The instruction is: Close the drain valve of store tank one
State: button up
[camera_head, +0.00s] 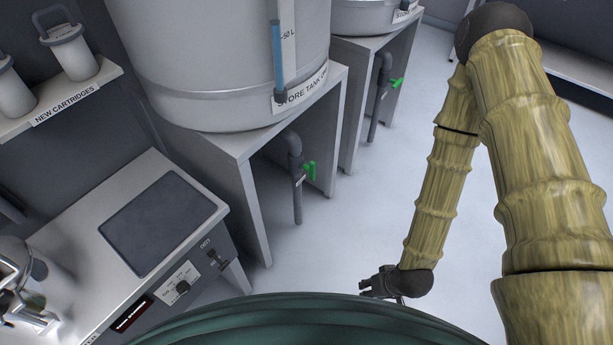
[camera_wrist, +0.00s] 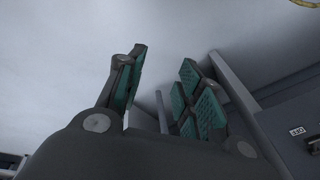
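The nearer store tank (camera_head: 215,60) stands on a grey stand, with a label reading "STORE TANK ON", its end cut off. Its drain pipe (camera_head: 297,205) bends down beside the stand. The drain valve's green handle (camera_head: 310,171) sits on this pipe and looks roughly in line with it. My gripper (camera_head: 372,286) is low at the bottom of the head view, right of the pipe and apart from the valve. In the wrist view my gripper (camera_wrist: 160,95) has its green-padded fingers spread, with nothing held. The green handle does not show there.
A second tank (camera_head: 365,15) behind has its own drain pipe and green handle (camera_head: 397,83). A bench (camera_head: 150,220) with a control panel stands at the left, below a shelf (camera_head: 85,95) of cartridges. The floor (camera_head: 350,220) between stand and arm is clear.

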jog(key=w+a+f+n+t+y+b, duration=0.1)
jog(key=w+a+f+t+y+b, duration=0.1)
jog(key=w+a+f+b, duration=0.3)
jog(key=w+a+n+t+y+b, duration=0.1)
jog(key=w+b, duration=0.1)
jog(key=w, duration=0.5)
jog(key=n+t+y+b, duration=0.6)
jog(key=n+y+b, duration=0.25)
jog(key=b, duration=1.25)
send_near(315, 170)
jog(key=shift+m+y, duration=0.25)
jog(key=shift+y, duration=0.1)
jog(key=b+x, duration=0.3)
jog(key=x, duration=0.8)
jog(key=shift+w+f+b, duration=0.1)
jog(key=shift+f+b, duration=0.05)
jog(key=shift+b, duration=0.2)
grip_shut()
